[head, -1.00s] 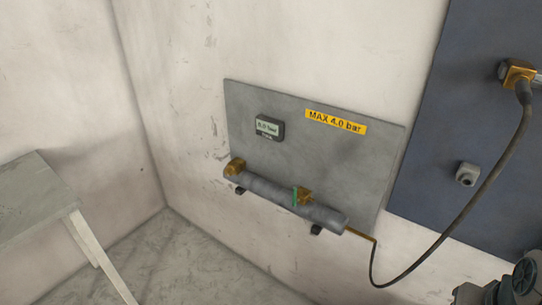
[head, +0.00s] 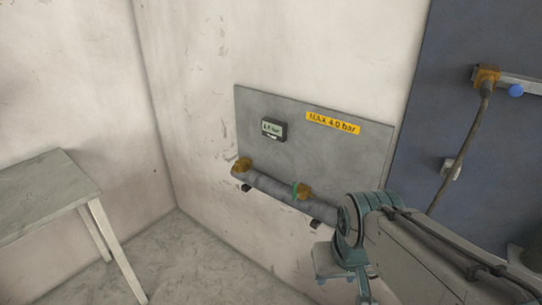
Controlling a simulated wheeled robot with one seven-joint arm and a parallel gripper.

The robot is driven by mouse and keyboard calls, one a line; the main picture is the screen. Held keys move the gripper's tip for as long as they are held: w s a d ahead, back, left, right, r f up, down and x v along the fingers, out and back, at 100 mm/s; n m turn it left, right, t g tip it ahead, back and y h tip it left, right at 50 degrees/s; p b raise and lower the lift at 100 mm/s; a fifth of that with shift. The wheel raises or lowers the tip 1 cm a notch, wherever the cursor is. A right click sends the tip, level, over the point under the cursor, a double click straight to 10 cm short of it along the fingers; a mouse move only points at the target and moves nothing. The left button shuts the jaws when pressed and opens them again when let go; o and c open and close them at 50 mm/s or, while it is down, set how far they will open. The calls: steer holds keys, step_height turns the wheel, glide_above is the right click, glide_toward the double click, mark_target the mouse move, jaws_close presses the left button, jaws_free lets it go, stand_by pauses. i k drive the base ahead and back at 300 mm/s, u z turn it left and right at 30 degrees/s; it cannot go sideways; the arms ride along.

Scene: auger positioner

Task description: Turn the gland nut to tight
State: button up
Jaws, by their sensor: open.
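A grey pipe (head: 272,190) runs along the lower part of a grey wall plate (head: 330,152). A brass fitting (head: 243,165) sits at its left end. A second brass fitting (head: 304,191) with a green edge sits further right on the pipe. Another brass fitting (head: 487,76) with a dark cable below it is on the blue panel. I cannot tell for certain which is the gland nut. My gripper (head: 343,284) is at the bottom, right of centre, open, with nothing visible in it. It appears apart from the brass fittings. My arm hides the pipe's right end.
A small display (head: 273,129) and a yellow "MAX 4.0 bar" label (head: 333,123) are on the plate. The dark cable (head: 468,140) hangs down the blue panel (head: 430,115), near a blue knob (head: 516,90). A grey table (head: 45,190) stands at left. Floor between is clear.

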mark_target(236, 168)
steer(key=z, duration=0.25)
steer(key=k, duration=0.35)
steer(key=u, duration=0.6)
steer(key=i, duration=1.35)
steer(key=z, duration=0.5)
